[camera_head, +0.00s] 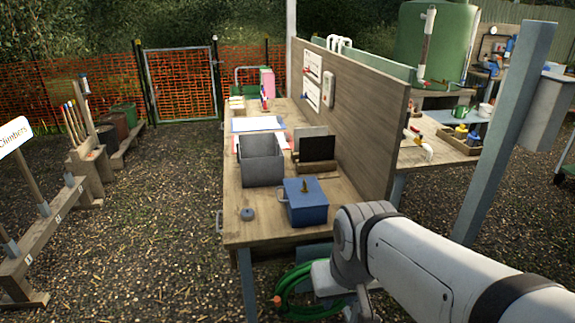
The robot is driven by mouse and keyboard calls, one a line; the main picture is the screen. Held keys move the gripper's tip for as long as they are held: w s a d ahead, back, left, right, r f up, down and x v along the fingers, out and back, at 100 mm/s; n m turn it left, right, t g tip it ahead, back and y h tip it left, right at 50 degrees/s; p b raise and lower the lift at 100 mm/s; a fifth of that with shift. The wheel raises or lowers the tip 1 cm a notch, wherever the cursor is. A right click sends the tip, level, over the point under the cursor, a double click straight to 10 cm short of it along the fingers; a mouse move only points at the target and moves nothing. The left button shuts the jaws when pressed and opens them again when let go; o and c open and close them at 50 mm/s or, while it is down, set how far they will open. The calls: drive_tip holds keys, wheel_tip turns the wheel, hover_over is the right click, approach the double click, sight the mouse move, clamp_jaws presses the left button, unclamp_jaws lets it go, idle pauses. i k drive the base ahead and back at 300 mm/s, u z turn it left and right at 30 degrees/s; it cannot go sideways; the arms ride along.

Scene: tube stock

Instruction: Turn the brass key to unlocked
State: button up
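A small brass key (305,184) stands up from the lid of a blue box (308,211). The box sits near the front right of the wooden workbench (265,228). The key is too small to tell which way it is turned. My white arm comes in from the lower right, and its wrist is in front of the bench's right front corner, below and right of the box. The fingers of my gripper do not show. Nothing of my arm touches the box or the key in this view.
A small blue-grey round object (247,213) lies left of the box. Behind it are a grey open bin (262,168) and a dark upright panel in a wooden holder (318,149). A wooden partition (362,125) rises along the bench's right side. A blue-grey post (505,130) stands at right.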

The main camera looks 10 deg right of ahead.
sight(304, 189)
drive_tip(key=z, duration=0.35)
drive_tip(key=i, duration=1.15)
drive_tip(key=u, duration=0.4)
